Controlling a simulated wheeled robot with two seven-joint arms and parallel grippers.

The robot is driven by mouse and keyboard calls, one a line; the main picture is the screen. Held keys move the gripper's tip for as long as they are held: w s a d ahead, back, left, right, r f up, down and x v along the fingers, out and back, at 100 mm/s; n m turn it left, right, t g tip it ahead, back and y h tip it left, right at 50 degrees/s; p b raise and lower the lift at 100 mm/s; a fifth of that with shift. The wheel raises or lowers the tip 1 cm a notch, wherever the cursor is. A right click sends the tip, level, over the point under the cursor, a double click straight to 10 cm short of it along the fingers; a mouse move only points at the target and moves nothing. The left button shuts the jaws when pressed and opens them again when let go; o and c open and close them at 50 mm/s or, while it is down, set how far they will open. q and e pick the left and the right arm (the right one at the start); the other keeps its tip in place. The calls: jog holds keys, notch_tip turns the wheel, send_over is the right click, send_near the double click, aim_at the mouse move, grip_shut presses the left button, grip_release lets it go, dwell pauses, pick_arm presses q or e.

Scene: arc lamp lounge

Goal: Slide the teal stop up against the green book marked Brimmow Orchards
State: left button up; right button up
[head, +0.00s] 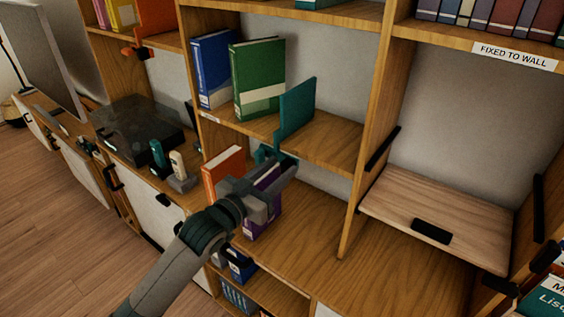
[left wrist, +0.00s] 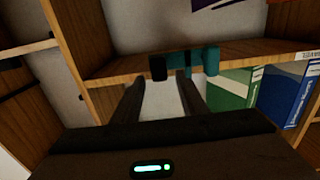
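The teal stop (head: 296,108) is an upright plate on the middle shelf, with its clamp (left wrist: 205,62) at the shelf's front edge and a dark knob beside it. My left gripper (head: 280,162) is just below the shelf edge at the clamp. In the left wrist view its fingers (left wrist: 161,78) are apart, near the dark knob; contact is unclear. My right gripper is not in view.
A blue book (head: 212,68) stands left of the green one. An orange book (head: 224,172) and a purple book (head: 262,215) stand on the surface below, close to my left arm. Shelf right of the stop is bare up to the wooden divider (head: 375,120).

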pick_arm(q)
jog(key=shift+x, duration=0.95)
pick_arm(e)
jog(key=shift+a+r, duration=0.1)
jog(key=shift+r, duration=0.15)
pick_arm(q)
grip_shut()
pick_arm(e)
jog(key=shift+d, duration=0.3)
